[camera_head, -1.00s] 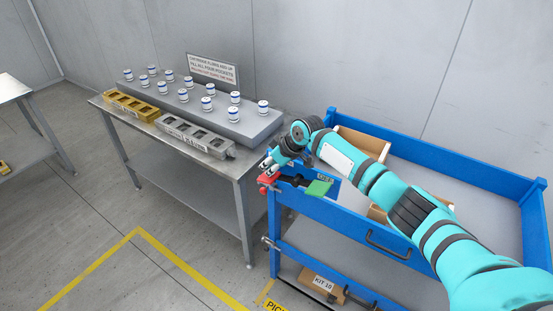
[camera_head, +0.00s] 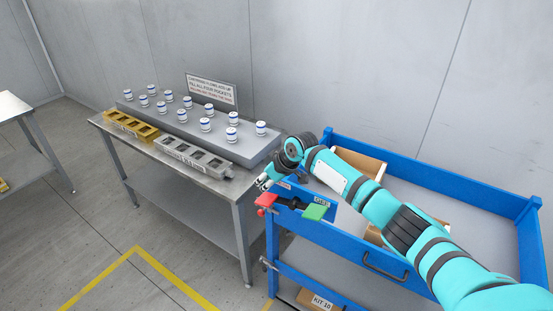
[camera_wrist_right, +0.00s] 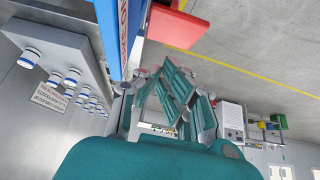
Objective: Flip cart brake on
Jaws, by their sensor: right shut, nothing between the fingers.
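The blue cart (camera_head: 350,241) stands at the right. A brake lever (camera_head: 290,203) is on its near left corner, with a red end (camera_head: 266,199) on the left and a green end (camera_head: 314,211) on the right. My right gripper (camera_head: 263,181) is just above the red end, shut and empty. A small gap seems to lie between them, but contact cannot be told for sure. The wrist view shows the red part (camera_wrist_right: 178,25) beyond the shut fingers. The lever's setting cannot be read. My left gripper is out of view.
A metal table (camera_head: 205,178) left of the cart holds a yellow tray (camera_head: 131,124), a grey tray (camera_head: 194,156) and a raised block with several white-and-blue caps. Cardboard boxes (camera_head: 362,162) sit in the cart. The floor at the front left is clear, with yellow lines.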

